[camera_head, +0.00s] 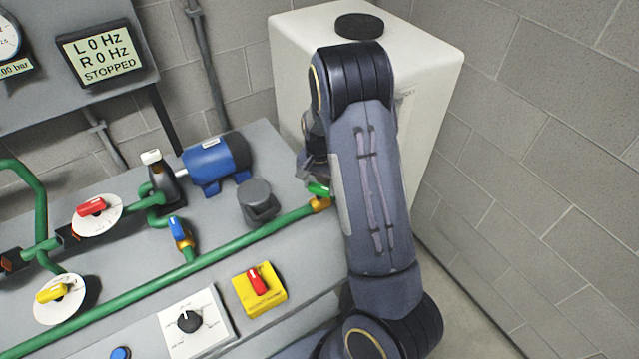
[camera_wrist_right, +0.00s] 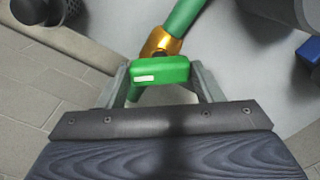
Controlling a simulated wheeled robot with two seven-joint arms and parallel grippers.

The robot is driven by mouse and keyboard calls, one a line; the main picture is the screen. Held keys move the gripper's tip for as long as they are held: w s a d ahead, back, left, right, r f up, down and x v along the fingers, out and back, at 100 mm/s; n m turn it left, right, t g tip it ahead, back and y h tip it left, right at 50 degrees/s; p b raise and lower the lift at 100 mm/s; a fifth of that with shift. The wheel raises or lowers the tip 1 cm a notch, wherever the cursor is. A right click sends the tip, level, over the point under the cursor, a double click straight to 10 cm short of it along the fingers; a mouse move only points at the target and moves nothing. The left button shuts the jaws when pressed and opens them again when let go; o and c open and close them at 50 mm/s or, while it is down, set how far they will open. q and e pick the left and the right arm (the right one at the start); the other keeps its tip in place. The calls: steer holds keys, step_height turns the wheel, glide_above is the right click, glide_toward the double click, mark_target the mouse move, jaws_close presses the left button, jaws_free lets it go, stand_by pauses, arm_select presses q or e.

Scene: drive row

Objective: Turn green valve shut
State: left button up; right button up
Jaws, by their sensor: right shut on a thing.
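The green valve handle (camera_head: 318,188) sits on a brass valve body (camera_head: 321,204) at the right end of the green pipe (camera_head: 250,237). In the right wrist view the green handle (camera_wrist_right: 160,71) lies crosswise between the two fingers of my right gripper (camera_wrist_right: 163,84), with the brass body (camera_wrist_right: 161,43) just beyond it. My right gripper is shut on the handle. In the head view my right arm covers most of this gripper and the space right of the valve. My left gripper is not in view.
A blue-handled valve (camera_head: 179,231), a blue motor (camera_head: 208,161) and a grey round-topped part (camera_head: 258,201) stand nearby on the bench. A yellow box with a red switch (camera_head: 259,289) is in front. A white tank (camera_head: 296,50) stands behind my arm. The display (camera_head: 100,53) reads STOPPED.

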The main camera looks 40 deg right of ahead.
mark_target(320, 187)
steer(key=m, duration=0.3)
steer(key=shift+r+m+p, duration=0.1)
steer(key=shift+m+p, duration=0.6)
steer(key=shift+m, duration=1.4)
steer(key=o, duration=1)
step_height(320, 187, up, 8)
steer(key=shift+f, duration=0.15)
